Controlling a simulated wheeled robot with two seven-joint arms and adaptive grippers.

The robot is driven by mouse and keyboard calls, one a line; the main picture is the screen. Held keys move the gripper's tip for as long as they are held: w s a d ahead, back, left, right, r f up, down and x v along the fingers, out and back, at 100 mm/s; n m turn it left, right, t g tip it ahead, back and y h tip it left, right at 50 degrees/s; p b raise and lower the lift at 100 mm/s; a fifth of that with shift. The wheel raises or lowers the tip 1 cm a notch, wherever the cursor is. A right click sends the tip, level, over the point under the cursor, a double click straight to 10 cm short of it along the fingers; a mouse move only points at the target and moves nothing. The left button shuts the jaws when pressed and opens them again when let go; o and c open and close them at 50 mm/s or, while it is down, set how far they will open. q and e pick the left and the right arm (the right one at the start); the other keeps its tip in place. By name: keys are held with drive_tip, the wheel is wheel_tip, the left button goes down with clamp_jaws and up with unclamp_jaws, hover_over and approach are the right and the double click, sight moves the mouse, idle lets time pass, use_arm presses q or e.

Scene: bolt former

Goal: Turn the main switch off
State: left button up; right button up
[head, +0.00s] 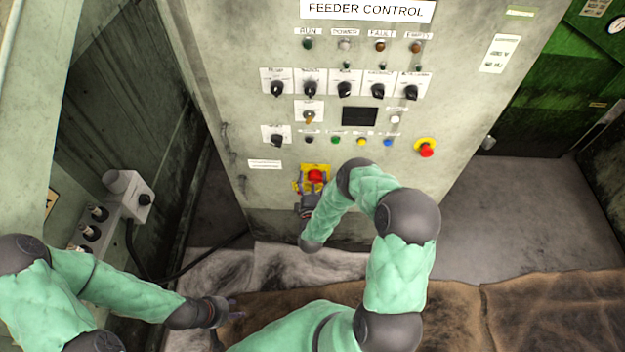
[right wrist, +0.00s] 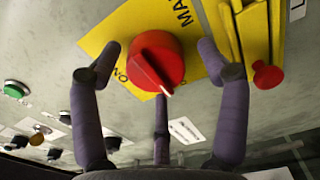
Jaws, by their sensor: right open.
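The main switch is a round red knob (head: 316,176) on a yellow plate (head: 323,167), low on the feeder control cabinet. In the right wrist view the red knob (right wrist: 155,62) has a raised ridge with a white mark at its lower right end. The yellow plate (right wrist: 110,38) there shows partly cut-off "MAIN" lettering and "ON". My right gripper (head: 306,200) is just below the switch. Its purple fingers (right wrist: 160,50) are spread around the knob, apart from it. My left gripper (head: 228,311) is low at the left, away from the cabinet; its finger opening is unclear.
Above the switch are several black selector knobs (head: 344,90), a dark screen (head: 360,116) and a red emergency button (head: 426,150) on yellow. A yellow lockout piece with a small red knob (right wrist: 267,75) sits right beside the switch. A grey box (head: 130,195) stands left.

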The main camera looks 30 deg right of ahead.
drive_tip(key=v, duration=1.2)
drive_tip(key=shift+w, duration=0.1)
drive_tip(key=w+a+f+m+g+y, duration=0.2)
drive_tip(key=a+f+m+g+y, duration=0.4)
drive_tip(key=a+f+m+y, duration=0.15)
drive_tip(key=s+a+m+g+y, duration=0.2)
drive_tip(key=s+a+m+g, duration=0.1)
drive_tip(key=s, duration=0.5)
drive_tip(key=s+a+r+m+g+y, duration=0.1)
drive_tip(key=s+a+m+g+y, duration=0.2)
drive_tip(key=s, duration=0.6)
drive_tip(key=a+g, duration=0.2)
drive_tip(key=g, duration=0.1)
drive_tip(key=shift+a+r+m+y, duration=0.15)
drive_tip(key=shift+a+m+y, duration=0.15)
drive_tip(key=shift+m+y, duration=0.05)
